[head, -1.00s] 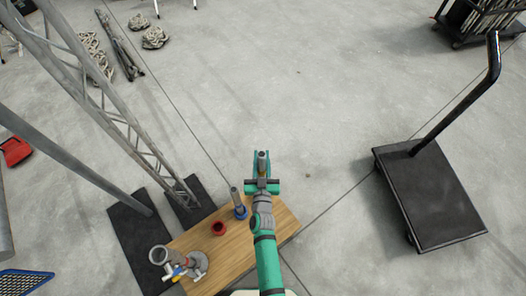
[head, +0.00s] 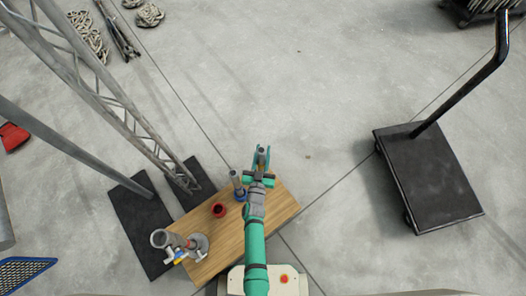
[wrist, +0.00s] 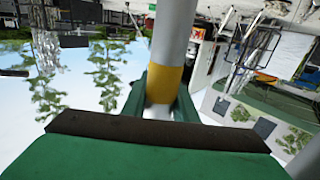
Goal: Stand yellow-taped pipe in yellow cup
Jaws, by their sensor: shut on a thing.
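A grey pipe with a yellow tape band (wrist: 165,82) stands between the green fingers of my gripper in the wrist view. My gripper (head: 262,156) is shut on this pipe and holds it roughly upright, just past the far edge of the wooden table (head: 228,240) in the head view. The pipe's grey top shows there between the fingers. I cannot make out a yellow cup in either view; my arm covers part of the table.
A blue cup (head: 240,196) holds another grey pipe (head: 235,178). A red cup (head: 218,210) stands left of it. A grey clamp-like fitting (head: 187,247) is at the table's left end. A truss (head: 120,105) rises behind; a black cart (head: 428,180) stands right.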

